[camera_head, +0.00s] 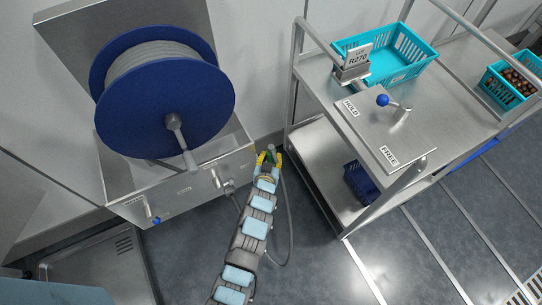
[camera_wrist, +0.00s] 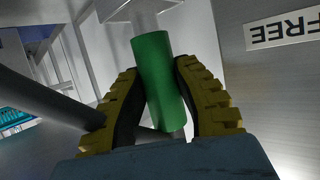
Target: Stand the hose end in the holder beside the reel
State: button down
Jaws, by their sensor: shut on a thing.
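My gripper (camera_head: 267,158) is shut on the hose end, a green cylinder (camera_wrist: 160,85) gripped between the two yellow-ribbed fingers in the wrist view. A paler grey part (camera_wrist: 146,18) shows beyond its far end. In the head view only a little green (camera_head: 271,152) shows between the fingers. The grey hose (camera_head: 289,220) hangs in a loop to the floor beside my arm. The blue reel (camera_head: 215,100) stands at the left, above a steel cabinet. A small grey fitting (camera_head: 228,187) is on the cabinet's front, left of my gripper; I cannot tell whether it is the holder.
A steel trolley (camera_head: 440,135) stands close on the right, with a lever with a blue knob (camera_head: 383,100), HOLD and FREE labels, and a teal crate (camera_head: 428,62). A dark blue bin (camera_head: 358,184) sits on its lower shelf. Open floor (camera_head: 330,270) lies in front.

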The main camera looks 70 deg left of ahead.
jog(key=shift+f+b, duration=1.2)
jog(key=shift+f, duration=0.85)
jog(key=c, duration=0.8)
grip_release()
jog(key=shift+r, duration=0.1)
jog(key=v, duration=1.2)
